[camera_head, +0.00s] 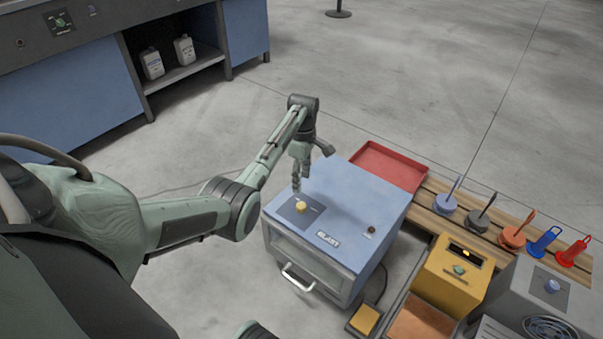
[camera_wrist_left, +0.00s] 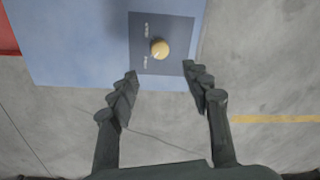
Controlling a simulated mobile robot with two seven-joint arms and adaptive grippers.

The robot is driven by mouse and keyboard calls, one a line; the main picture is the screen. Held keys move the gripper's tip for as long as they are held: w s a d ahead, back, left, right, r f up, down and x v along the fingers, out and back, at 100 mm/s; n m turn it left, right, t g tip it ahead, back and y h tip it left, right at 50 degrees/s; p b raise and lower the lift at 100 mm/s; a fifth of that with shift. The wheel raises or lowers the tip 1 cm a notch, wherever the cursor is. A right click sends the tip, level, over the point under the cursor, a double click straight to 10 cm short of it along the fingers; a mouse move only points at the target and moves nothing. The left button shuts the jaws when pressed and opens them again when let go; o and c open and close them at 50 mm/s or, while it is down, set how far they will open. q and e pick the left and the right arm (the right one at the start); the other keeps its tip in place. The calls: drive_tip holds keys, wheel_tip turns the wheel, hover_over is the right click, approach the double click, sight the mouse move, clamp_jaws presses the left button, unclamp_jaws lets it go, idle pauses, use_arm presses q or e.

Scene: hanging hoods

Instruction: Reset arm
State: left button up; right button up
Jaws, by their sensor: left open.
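My left arm reaches from the left over the blue cabinet labelled BLAST (camera_head: 340,243). My left gripper (camera_head: 297,188) points down close to the yellow round knob (camera_head: 300,207) on the cabinet's top. In the left wrist view my left gripper (camera_wrist_left: 160,75) has its two fingers spread apart with nothing between them. The knob (camera_wrist_left: 159,48) sits on its dark panel (camera_wrist_left: 180,32) just beyond the fingertips, and the fingers look clear of it. My right gripper is not in view.
A red tray (camera_head: 388,166) lies behind the cabinet. At right, a wooden rack (camera_head: 430,188) holds several coloured handled tools, with a yellow box (camera_head: 452,278) and a grey machine (camera_head: 535,300) in front. A blue workbench (camera_head: 60,110) stands at the back left. The floor between is open.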

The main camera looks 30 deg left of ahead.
use_arm(q)
drive_tip(key=shift+r, duration=0.85)
drive_tip(key=s+d+f+m+t+y, duration=0.1)
drive_tip(key=s+d+f+m+y, duration=0.1)
drive_tip(key=s+f+m, duration=0.85)
drive_tip(key=s+d+r+m+t, duration=0.1)
drive_tip(key=s+d+m, duration=0.2)
drive_tip(key=s, duration=0.3)
drive_tip(key=s+d+r+m+p, duration=0.1)
drive_tip(key=s+d+m, duration=0.1)
drive_tip(key=s+m, duration=0.2)
drive_tip(key=s+d+r+m+t, duration=0.1)
drive_tip(key=s+d+m, duration=0.2)
drive_tip(key=s, duration=0.5)
drive_tip(key=shift+s+d+r+m+t, duration=0.25)
drive_tip(key=shift+d+r+m+t, duration=0.1)
drive_tip(key=shift+m, duration=0.5)
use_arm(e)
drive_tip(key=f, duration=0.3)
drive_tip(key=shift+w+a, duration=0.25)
